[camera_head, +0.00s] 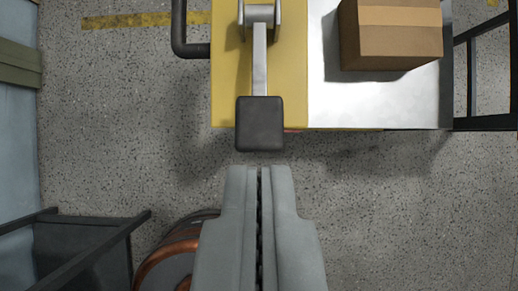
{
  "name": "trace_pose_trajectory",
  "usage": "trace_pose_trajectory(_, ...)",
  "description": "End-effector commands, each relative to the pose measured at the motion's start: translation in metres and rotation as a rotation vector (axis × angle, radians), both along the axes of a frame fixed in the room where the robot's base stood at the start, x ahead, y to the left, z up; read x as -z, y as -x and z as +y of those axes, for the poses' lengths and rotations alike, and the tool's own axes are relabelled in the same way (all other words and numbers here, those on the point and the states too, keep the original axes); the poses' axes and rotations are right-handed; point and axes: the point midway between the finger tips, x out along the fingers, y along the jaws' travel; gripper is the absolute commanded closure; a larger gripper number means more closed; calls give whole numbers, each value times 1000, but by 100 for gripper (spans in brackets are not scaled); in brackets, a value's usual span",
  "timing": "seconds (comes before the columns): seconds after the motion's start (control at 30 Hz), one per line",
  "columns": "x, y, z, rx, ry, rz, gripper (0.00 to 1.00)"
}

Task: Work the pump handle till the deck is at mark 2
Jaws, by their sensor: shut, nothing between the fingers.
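The pump handle (260,62) is a grey metal bar with a dark square grip (259,123) at its near end. It comes from a bracket on a yellow housing (292,60). My gripper (258,172) is shut and empty, just below the dark grip in the picture, with a small gap between them in the picture. I cannot tell their difference in height. The deck (375,112) is a pale metal plate right of the yellow housing, with a cardboard box (391,35) on it. No mark 2 or scale shows in this view.
A dark bent tube (179,35) stands left of the yellow housing. A coil with copper-coloured bands (170,252) lies at the lower left beside a dark frame (100,240). Another dark frame (486,123) is at the right. Speckled floor (110,120) is clear at left and lower right.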

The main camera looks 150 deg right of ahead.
Motion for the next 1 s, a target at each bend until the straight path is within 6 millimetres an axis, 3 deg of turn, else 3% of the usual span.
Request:
trace_pose_trajectory(0.57, 83, -37, 25, -1, 1, 4, 100)
trace_pose_trajectory(0.8, 111, -31, 21, 1, 0, 1, 100)
trace_pose_trajectory(1.0, 121, -29, 19, 1, 0, 0, 100)
